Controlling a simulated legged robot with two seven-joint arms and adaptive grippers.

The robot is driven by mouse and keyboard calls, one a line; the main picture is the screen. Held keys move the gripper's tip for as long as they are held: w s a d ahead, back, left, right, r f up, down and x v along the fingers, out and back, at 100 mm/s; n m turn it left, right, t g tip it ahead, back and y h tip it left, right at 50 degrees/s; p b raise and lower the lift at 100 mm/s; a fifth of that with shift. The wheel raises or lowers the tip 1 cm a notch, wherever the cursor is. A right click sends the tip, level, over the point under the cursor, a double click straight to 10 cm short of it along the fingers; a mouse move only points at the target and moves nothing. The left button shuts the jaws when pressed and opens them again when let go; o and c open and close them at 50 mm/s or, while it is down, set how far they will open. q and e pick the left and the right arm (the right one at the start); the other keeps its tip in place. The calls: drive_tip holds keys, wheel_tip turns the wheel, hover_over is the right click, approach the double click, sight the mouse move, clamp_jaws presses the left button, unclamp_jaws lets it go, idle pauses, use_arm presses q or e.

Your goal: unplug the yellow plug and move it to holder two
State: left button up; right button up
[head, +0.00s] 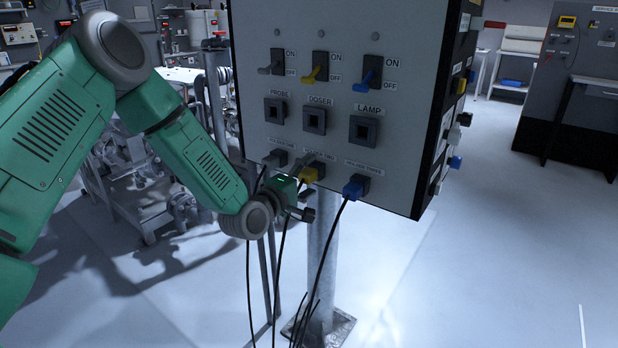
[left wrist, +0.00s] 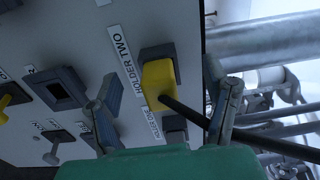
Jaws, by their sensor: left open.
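The yellow plug (head: 312,173) sits in the holder two socket, low on the front of the panel (head: 345,30). In the left wrist view the yellow plug (left wrist: 160,82) is seated in the grey holder (left wrist: 156,52) beside the HOLDER TWO label. A black cable runs from it. My left gripper (head: 304,188) is open just in front of the plug. In the left wrist view its fingers (left wrist: 163,88) stand apart on either side of the plug, with gaps showing. The doser socket (head: 315,120) above is empty. My right gripper is not in view.
A grey plug (head: 275,158) and a blue plug (head: 355,187) sit in the holders on either side, with cables hanging down. Probe (head: 277,109) and lamp (head: 363,129) sockets are empty. Grey, yellow and blue switches line the row above. Open floor lies right of the panel.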

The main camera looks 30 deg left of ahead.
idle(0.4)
use_arm(q)
drive_tip(key=shift+s+a+p, duration=0.15)
drive_tip(key=shift+s+p, duration=0.25)
drive_tip(key=shift+s, duration=1.1)
drive_tip(key=shift+s+a+p, duration=0.1)
drive_tip(key=shift+s+p, duration=0.3)
drive_tip(key=shift+s, duration=1.05)
approach(304, 179)
drive_tip(key=s, duration=0.6)
drive_tip(key=shift+s+a, duration=0.1)
drive_tip(key=shift+a, duration=0.1)
